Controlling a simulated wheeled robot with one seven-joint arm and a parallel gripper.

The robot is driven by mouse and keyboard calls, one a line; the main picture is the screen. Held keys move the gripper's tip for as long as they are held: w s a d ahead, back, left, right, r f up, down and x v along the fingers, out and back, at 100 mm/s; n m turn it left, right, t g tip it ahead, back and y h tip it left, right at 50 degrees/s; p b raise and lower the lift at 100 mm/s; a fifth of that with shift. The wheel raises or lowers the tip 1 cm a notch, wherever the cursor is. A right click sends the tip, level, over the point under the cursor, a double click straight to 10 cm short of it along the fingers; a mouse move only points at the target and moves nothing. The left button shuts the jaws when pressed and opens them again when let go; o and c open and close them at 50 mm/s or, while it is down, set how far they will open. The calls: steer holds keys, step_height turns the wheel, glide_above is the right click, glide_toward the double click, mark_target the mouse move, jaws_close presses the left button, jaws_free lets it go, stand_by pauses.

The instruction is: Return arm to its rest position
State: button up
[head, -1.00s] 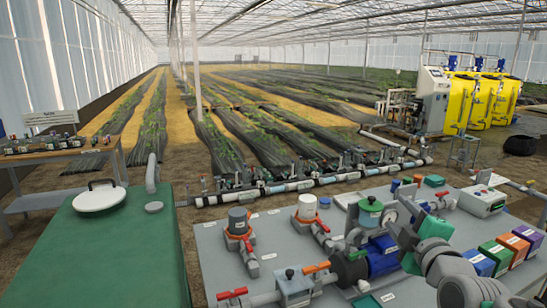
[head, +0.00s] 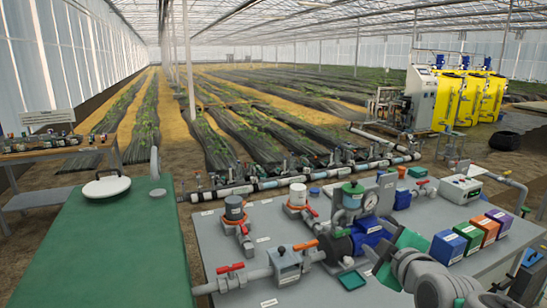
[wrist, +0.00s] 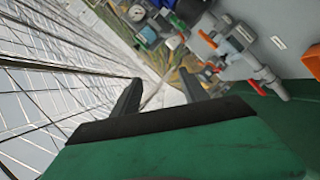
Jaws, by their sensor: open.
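My gripper (wrist: 160,85) shows in the wrist view with its two dark fingers apart and nothing between them. Its green body fills the bottom of that view. In the head view my arm is at the lower right, folded in grey and green links, in front of the grey skid table (head: 235,225). The green gripper part (head: 408,243) is beside the blue pump (head: 368,235), over the table's right half. I cannot tell the gap between them. My arm hides part of the table's front right.
The table carries valves with red handles (head: 230,267), a pressure gauge (head: 370,200), a white control box (head: 460,188) and several coloured boxes (head: 467,236). A green tank (head: 110,240) with a white lid stands at left. Yellow tanks (head: 450,100) stand behind.

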steer(key=s+a+f+m+g, duration=0.4)
steer(key=s+f+m+g, duration=0.1)
steer(key=s+f, duration=0.3)
steer(key=s+a+f+m+g, duration=0.4)
steer(key=s+f+m+g, duration=0.2)
steer(key=s+f, duration=0.3)
steer(key=shift+s+a+f+m+g+h+p, duration=0.2)
steer(key=shift+s+f+m+g+h+p, duration=0.1)
steer(key=shift+m+h+p, duration=0.25)
steer(key=shift+r, duration=0.1)
